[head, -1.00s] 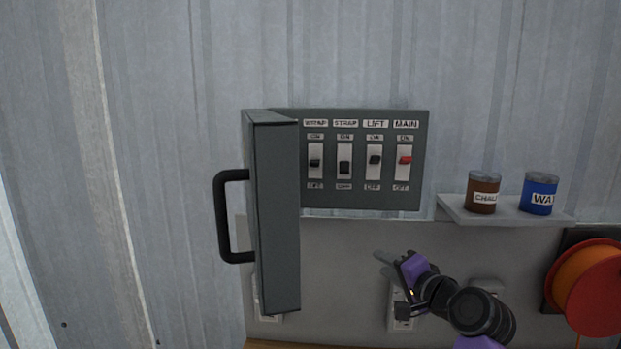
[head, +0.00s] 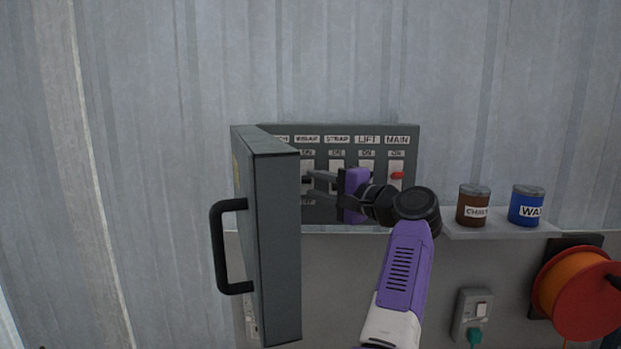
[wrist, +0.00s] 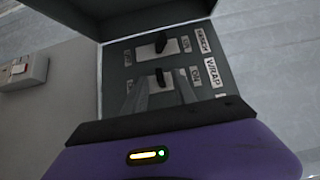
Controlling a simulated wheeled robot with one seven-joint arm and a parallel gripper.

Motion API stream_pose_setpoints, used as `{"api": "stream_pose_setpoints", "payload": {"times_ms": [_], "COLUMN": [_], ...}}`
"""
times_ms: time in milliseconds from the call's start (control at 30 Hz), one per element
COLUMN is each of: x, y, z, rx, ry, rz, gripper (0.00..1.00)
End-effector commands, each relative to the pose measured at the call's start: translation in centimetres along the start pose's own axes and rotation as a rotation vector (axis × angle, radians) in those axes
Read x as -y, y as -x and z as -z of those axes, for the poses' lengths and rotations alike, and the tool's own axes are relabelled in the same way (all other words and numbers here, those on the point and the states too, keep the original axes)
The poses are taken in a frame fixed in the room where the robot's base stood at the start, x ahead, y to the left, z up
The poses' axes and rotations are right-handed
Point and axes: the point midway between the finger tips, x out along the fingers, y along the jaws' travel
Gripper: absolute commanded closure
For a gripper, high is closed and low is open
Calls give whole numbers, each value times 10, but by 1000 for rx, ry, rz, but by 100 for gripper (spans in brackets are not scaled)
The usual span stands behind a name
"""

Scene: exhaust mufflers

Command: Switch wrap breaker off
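The grey breaker panel (head: 360,131) hangs on the wall with its door (head: 270,240) swung open to the left. The wrap breaker (head: 306,179) sits under the WRAP label, just right of the door, and is partly covered by my fingers. In the wrist view the wrap breaker's dark lever (wrist: 160,76) stands near the fingertips, beside the WRAP label (wrist: 212,72). My gripper (head: 316,181) is in front of it, fingers pointing left, seemingly a little apart with the lever near the gap. I cannot tell whether they touch it.
The strap (head: 337,168), lift (head: 366,168) and red main (head: 397,175) breakers are to the right. Another breaker (wrist: 158,43) lies beyond wrap, close to the door. A shelf (head: 500,229) with brown and blue cans, an outlet and an orange reel are at right.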

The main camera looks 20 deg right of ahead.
Motion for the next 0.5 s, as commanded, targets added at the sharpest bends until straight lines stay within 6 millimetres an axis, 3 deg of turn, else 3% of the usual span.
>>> {"api": "stream_pose_setpoints", "payload": {"times_ms": [200, 500], "x": [1, -1], "y": [-20, -24], "z": [0, 0], "rx": [0, -1], "ry": [1, 1], "rz": [0, 0], "gripper": [67, 67]}}
